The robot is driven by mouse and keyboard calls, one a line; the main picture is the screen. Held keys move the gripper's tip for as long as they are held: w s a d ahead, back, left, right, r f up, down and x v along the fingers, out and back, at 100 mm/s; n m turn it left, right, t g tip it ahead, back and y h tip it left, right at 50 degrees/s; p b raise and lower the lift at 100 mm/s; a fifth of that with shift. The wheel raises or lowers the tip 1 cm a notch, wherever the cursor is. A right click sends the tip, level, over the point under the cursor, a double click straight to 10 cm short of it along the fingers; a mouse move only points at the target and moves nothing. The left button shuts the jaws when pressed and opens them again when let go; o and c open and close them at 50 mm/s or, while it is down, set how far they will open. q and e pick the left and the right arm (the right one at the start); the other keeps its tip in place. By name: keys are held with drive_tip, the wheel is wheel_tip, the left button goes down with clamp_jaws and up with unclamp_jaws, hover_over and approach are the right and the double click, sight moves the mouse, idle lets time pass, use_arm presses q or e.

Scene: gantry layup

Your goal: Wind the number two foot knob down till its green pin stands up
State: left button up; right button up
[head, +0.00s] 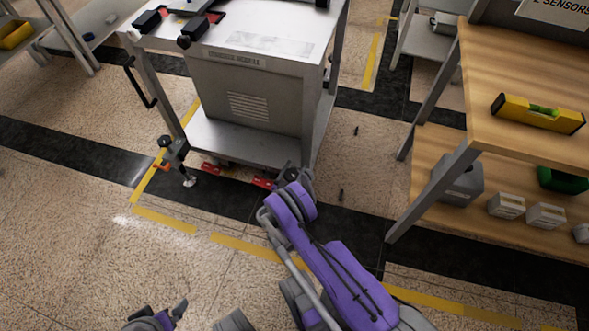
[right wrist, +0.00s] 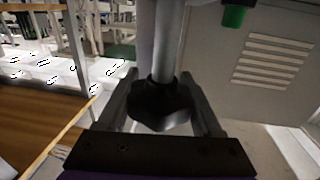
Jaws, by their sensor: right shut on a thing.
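The right wrist view shows a black lobed knob (right wrist: 160,104) on a grey vertical post (right wrist: 164,40). My right gripper (right wrist: 165,112) is shut on it, with a finger on each side. A green cylinder (right wrist: 235,15), partly cut off by the top edge, shows right of the post; I cannot tell whether it is the pin or how it stands. In the head view my right gripper (head: 288,178) is at the front right leg of the grey cart (head: 248,95) and hides most of that foot. My left gripper (head: 160,318) is at the bottom edge, its jaws unclear.
The cart's front left foot (head: 188,180) has an orange part (head: 160,166) beside it. Red pieces (head: 210,168) lie under the cart. A wooden bench (head: 520,130) with a yellow level (head: 538,113) stands at right.

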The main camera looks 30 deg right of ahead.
drive_tip(key=shift+c, duration=0.4)
drive_tip(key=shift+s+d+m+g+h, duration=0.1)
drive_tip(key=shift+s+m+g+h, duration=0.1)
drive_tip(key=shift+m+g+h, duration=0.75)
drive_tip(key=shift+y, duration=0.25)
drive_tip(key=o, duration=1.4)
drive_tip(key=p+v, duration=0.2)
drive_tip(key=v, duration=0.9)
drive_tip(key=shift+w+r, duration=0.1)
